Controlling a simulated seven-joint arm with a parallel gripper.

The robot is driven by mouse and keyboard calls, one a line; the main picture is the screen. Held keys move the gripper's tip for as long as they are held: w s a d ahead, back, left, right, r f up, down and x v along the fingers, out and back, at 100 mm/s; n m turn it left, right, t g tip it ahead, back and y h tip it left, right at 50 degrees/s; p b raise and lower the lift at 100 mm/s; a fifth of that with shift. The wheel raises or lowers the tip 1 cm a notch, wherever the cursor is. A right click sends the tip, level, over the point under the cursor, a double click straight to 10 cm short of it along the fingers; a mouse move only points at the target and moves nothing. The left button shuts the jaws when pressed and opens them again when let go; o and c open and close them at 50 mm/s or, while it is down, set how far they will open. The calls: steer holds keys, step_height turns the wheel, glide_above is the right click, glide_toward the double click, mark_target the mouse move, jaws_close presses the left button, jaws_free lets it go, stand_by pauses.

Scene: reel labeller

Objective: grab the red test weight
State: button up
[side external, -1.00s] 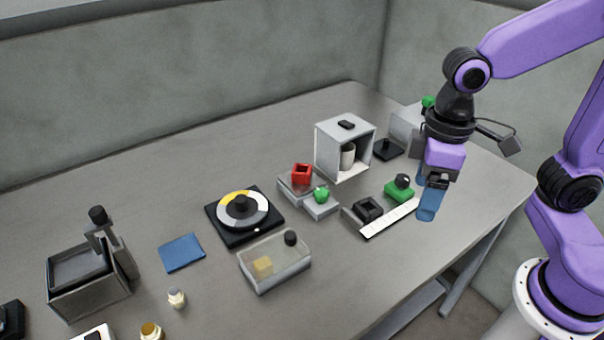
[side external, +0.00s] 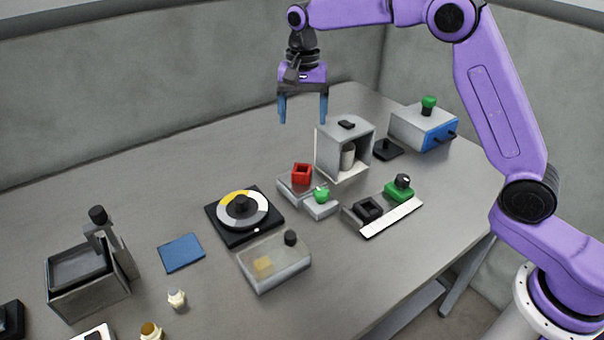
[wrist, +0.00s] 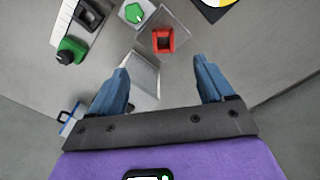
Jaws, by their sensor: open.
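The red test weight (side external: 302,173) is a small red block with a dark hollow in its top. My gripper (side external: 303,120) is open and empty, pointing down, well above the table and behind the weight in the side view. Its two blue fingers (wrist: 160,66) are spread apart in the wrist view.
A white open-fronted box (side external: 345,127) stands right of the weight. A green object (side external: 321,194) sits on an adjacent grey block. A disc on a black base (side external: 240,235) and a clear box (side external: 285,270) stand nearby.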

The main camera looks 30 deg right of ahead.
steer(key=w+d+m, duration=0.1)
steer(key=w, duration=0.1)
glide_toward(302, 168)
steer(key=f, duration=0.6)
steer(key=s+f, duration=0.1)
steer(key=f, duration=0.2)
steer(key=shift+s+a, duration=0.1)
steer(key=shift+a, duration=0.25)
steer(key=shift+c, duration=0.3)
steer(key=c, duration=1.3)
